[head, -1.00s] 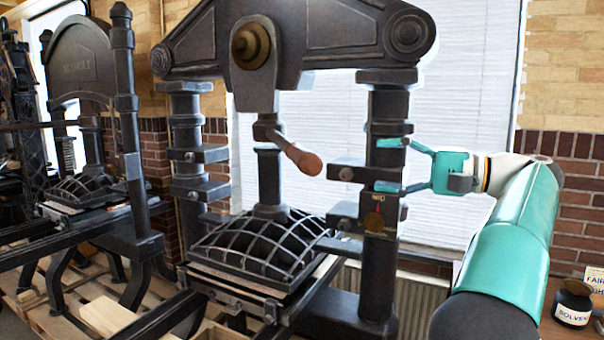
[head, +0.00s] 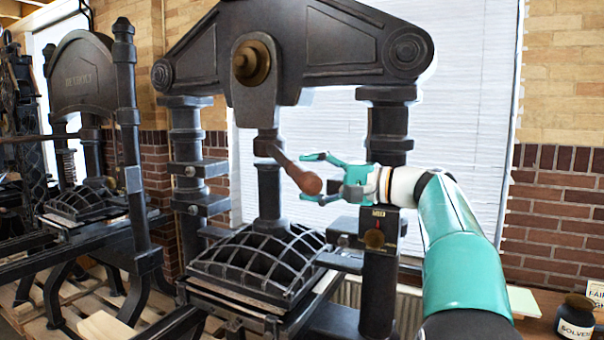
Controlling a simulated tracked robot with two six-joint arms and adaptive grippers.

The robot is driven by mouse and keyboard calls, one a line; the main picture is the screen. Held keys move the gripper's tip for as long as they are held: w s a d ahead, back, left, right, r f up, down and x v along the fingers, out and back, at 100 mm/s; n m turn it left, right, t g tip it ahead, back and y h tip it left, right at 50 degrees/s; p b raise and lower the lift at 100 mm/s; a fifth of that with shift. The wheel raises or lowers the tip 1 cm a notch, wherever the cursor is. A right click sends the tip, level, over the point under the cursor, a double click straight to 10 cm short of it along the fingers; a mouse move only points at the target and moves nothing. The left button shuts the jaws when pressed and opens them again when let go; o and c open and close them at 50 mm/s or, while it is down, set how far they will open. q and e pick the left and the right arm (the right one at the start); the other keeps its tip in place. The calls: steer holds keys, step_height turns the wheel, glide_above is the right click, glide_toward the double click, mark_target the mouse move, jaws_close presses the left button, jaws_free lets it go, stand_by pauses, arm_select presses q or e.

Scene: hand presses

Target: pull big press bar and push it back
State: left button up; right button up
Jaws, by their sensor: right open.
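The big press (head: 330,45) stands in the middle of the head view, dark metal with a brass hub. Its bar (head: 288,164) sticks out from the central spindle toward the lower right and ends in a brown wooden knob (head: 309,184). My right gripper (head: 311,176), teal, is open. It comes from the right, and its two fingertips lie above and below the knob in the picture. I cannot tell whether they touch it. My left gripper is not in view.
The press's right column (head: 388,125) stands behind my right gripper. A domed ribbed plate (head: 262,258) lies below the spindle. A second press (head: 88,75) stands at the left. A solvent jar (head: 575,318) sits on a table at the lower right.

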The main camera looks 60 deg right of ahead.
steer(key=shift+w, duration=1.1)
jaws_close()
steer(key=shift+f, duration=0.1)
